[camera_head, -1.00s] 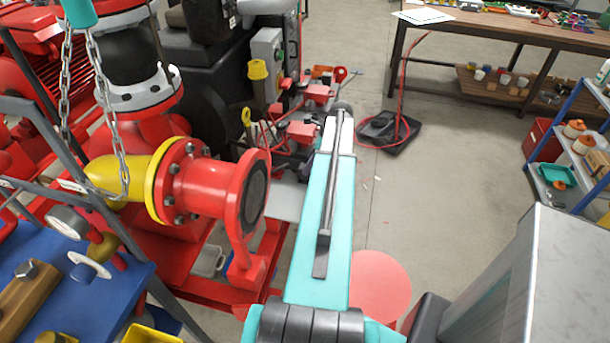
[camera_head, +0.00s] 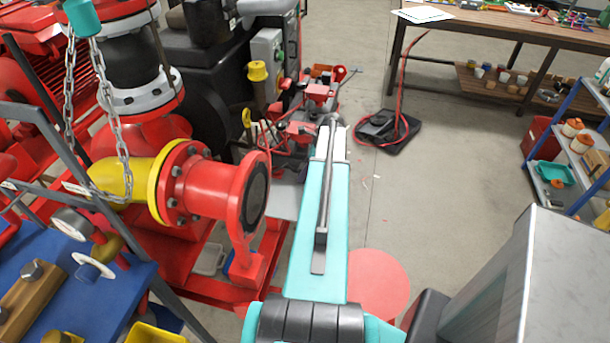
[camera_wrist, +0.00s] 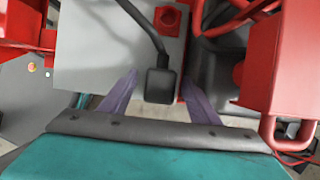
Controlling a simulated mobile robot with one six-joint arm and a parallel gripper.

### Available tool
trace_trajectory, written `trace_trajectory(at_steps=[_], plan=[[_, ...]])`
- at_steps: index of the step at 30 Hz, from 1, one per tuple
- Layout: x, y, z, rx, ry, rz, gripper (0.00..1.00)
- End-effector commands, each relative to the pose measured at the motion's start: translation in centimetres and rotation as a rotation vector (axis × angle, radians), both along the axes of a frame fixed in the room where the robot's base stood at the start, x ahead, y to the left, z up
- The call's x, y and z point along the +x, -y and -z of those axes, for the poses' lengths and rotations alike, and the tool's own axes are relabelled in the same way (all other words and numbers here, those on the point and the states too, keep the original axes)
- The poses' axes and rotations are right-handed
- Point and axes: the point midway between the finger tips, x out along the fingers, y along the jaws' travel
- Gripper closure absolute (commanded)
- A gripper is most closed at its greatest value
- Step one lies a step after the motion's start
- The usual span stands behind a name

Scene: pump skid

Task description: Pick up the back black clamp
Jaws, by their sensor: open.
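My gripper (camera_wrist: 160,77) shows in the wrist view as two purple fingers, open and apart. A black block-shaped piece on a bent black rod (camera_wrist: 159,85), which may be the back black clamp, shows between the fingers. A gap shows on each side of it, and I cannot tell its depth relative to the fingertips. Behind it is a grey plate (camera_wrist: 85,72). In the head view my arm reaches toward the red and black equipment by the skid, and the gripper and the clamp cannot be made out there.
In the wrist view a red block (camera_wrist: 280,75) stands close on the right and a red knob (camera_wrist: 167,18) at the top. In the head view a red flanged pipe (camera_head: 215,192) is left of my arm. Open floor (camera_head: 440,190) lies to the right.

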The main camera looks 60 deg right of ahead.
Motion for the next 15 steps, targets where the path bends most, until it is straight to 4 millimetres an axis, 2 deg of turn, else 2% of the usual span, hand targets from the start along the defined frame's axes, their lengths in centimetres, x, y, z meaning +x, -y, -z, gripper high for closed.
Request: trace_trajectory(at_steps=[5, 12, 14, 15], plan=[[0.01, -0.01, -0.02, 0.0, 0.0, 0.0, 0.44], [0.03, -0.02, -0.02, 0.0, 0.0, 0.0, 0.84], [0.03, -0.03, -0.02, 0.0, 0.0, 0.0, 0.94], [0.04, -0.03, -0.04, 0.0, 0.0, 0.0, 0.96]])
